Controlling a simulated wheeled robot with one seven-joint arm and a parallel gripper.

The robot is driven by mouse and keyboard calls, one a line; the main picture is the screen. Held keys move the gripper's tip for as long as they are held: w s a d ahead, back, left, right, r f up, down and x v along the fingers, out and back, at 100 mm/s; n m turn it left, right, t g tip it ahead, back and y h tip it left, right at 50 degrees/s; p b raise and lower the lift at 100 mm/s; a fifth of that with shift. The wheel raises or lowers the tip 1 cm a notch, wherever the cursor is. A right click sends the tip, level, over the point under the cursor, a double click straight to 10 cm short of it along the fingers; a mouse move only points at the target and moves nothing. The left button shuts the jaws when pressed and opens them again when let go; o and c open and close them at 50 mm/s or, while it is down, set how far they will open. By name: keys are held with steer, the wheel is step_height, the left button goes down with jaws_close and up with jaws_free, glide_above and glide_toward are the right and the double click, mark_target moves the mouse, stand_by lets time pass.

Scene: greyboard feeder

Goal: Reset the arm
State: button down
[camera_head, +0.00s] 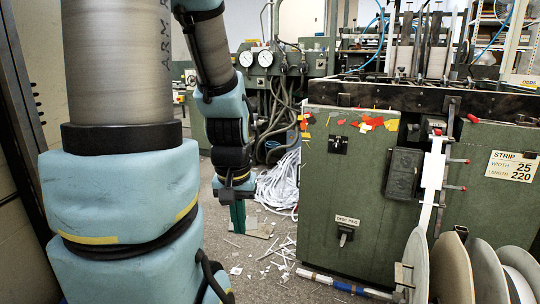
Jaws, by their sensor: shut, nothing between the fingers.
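My arm fills the left of the view, with blue padded joints and grey ribbed sleeves. Its far end hangs down in the middle left, left of the green machine. My gripper (238,216) points down at the end of the arm, with green fingers that look closed and hold nothing I can see. It hangs in front of the littered floor, clear of the machine. The fingertips are small in the picture.
A green machine cabinet (330,200) stands on the right. Large reels (450,268) stand at its front right. White strips (280,186) lie heaped behind my gripper, and scraps litter the floor (262,275). A dark rack (22,120) stands at the far left.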

step_height(320, 180, up, 20)
steer(key=p, duration=1.7)
